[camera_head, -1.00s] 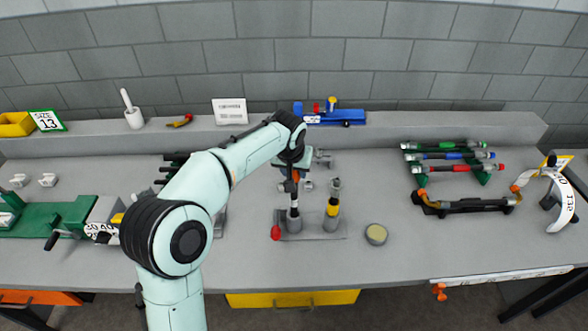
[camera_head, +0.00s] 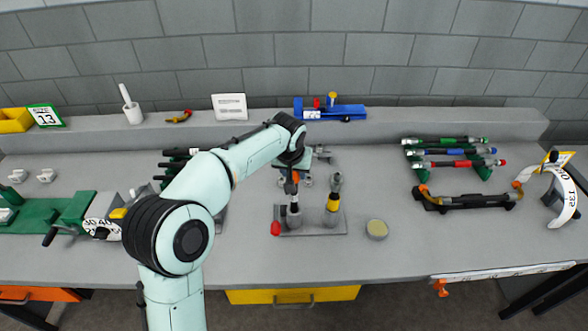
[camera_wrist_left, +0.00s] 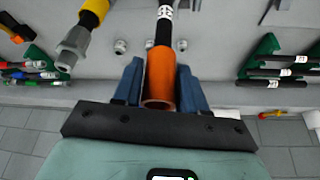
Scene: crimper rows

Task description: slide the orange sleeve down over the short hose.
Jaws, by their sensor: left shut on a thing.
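The orange sleeve (camera_wrist_left: 159,76) is a hollow tube between the two blue fingers of my left gripper (camera_wrist_left: 155,88), which is shut on it. It also shows small under the wrist in the head view (camera_head: 294,179). The short hose (camera_wrist_left: 163,28) is black with a white printed band and lines up with the sleeve. It appears to enter the sleeve's far end; how deep is hidden. In the head view the hose (camera_head: 292,191) stands upright in a grey holder (camera_head: 294,220). My right gripper is not in view.
A second upright piece with a yellow band (camera_head: 332,204) and grey fitting stands close right of the hose. A red-tipped thing (camera_head: 275,228) is left of the holder. A round tin (camera_head: 376,229) sits to the right. Hoses on green racks (camera_head: 452,153) lie farther right.

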